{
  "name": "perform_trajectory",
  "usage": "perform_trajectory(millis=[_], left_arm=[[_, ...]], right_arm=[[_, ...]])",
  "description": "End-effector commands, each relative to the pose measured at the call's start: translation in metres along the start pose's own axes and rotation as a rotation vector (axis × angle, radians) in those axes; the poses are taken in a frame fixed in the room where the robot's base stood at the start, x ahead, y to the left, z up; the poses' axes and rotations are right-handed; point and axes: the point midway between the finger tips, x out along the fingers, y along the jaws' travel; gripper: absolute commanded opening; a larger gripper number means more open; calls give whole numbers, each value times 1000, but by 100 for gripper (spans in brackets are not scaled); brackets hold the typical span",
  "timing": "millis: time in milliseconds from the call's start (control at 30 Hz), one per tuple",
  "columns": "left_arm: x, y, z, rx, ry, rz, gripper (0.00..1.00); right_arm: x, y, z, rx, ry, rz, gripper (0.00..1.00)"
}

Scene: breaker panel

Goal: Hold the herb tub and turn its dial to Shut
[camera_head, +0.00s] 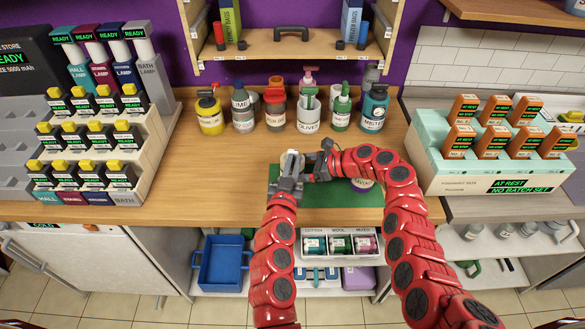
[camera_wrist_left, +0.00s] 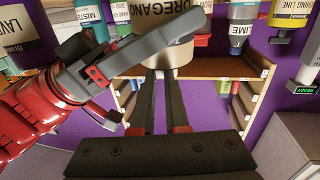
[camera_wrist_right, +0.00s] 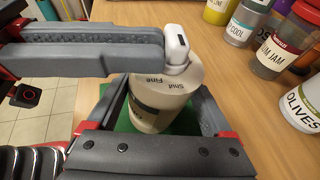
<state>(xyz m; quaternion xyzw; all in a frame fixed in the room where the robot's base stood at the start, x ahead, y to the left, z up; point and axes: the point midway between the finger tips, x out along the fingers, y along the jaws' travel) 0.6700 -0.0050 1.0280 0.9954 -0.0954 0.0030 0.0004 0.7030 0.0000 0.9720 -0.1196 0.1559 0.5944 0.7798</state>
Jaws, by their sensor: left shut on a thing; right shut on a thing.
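My right gripper (camera_head: 318,166) is shut around the tub's body, one finger on each side. The lid carries the words Shut and Fine. The white dial (camera_wrist_right: 176,42) stands up from the lid. My left gripper (camera_head: 290,172) is shut on the dial from the side. Its fingers partly hide the dial, so I cannot tell which word it points to.
Several jars (camera_head: 309,113) stand at the back of the wooden counter. Racks flank the counter: lamps at left (camera_head: 150,150), a mint-green stand (camera_head: 435,170) at right.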

Motion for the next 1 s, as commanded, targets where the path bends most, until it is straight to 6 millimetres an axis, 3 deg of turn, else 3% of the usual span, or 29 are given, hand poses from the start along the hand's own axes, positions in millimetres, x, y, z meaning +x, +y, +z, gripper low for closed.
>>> perform_trajectory(millis=[33, 167, 600, 800, 1000], left_arm=[[-2, 7, 6, 1, -14, 16, 0], [-15, 9, 6, 2, -14, 17, 0], [-110, 16, 1, 1, -4, 7, 0], [-132, 18, 1, 0, -4, 6, 0], [-139, 17, 0, 1, -1, 1, 0]], right_arm=[[8, 10, 6, -5, -12, 30, 18], [8, 9, 6, -5, -12, 27, 15], [3, 3, 3, -2, -5, 10, 15], [2, 2, 2, -2, -4, 8, 15], [2, 2, 2, -2, -4, 6, 15]])
